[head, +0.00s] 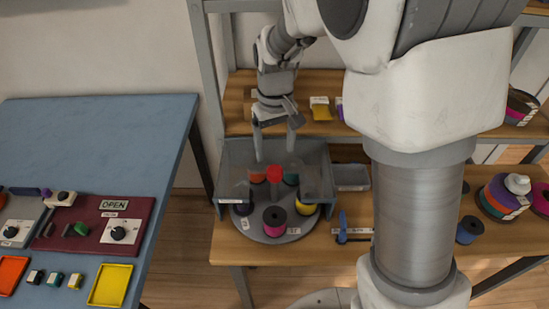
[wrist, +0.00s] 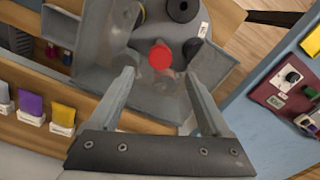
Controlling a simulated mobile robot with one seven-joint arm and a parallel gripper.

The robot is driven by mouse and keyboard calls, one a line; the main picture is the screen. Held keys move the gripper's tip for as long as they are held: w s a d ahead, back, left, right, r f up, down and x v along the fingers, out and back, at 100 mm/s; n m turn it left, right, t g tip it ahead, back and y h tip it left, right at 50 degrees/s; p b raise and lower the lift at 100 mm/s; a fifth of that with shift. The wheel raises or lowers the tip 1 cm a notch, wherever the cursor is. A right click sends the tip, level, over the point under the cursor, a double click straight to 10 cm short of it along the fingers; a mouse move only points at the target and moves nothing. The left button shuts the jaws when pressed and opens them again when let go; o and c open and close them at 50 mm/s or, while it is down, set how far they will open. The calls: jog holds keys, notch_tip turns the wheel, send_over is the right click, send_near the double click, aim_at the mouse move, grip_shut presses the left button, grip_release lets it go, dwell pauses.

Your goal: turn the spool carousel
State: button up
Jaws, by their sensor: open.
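The spool carousel is a round grey turntable (head: 272,238) on the wooden bench, partly enclosed at the back by a grey housing (head: 318,172). A red knob (head: 274,174) stands at its middle and also shows in the wrist view (wrist: 161,57). Around the knob stand a magenta spool (head: 275,221) in front, a yellow spool (head: 306,206), a dark spool (head: 243,206), and orange and teal ones behind. My gripper (head: 274,156) is open and empty, pointing down just above the knob. In the wrist view the knob lies between and beyond the fingertips (wrist: 160,72).
The grey housing walls stand close on both sides of my fingers. A blue-handled tool (head: 342,228) and a small grey tray (head: 351,178) lie to the right. A blue table (head: 110,130) with a maroon control panel (head: 85,228) is at left. A shelf with small packets is behind.

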aim_at(275, 170)
notch_tip(275, 170, down, 8)
jog(key=shift+f+b, duration=0.1)
jog(key=shift+b, duration=0.2)
jog(key=shift+c, duration=0.2)
grip_shut()
dwell(0.3)
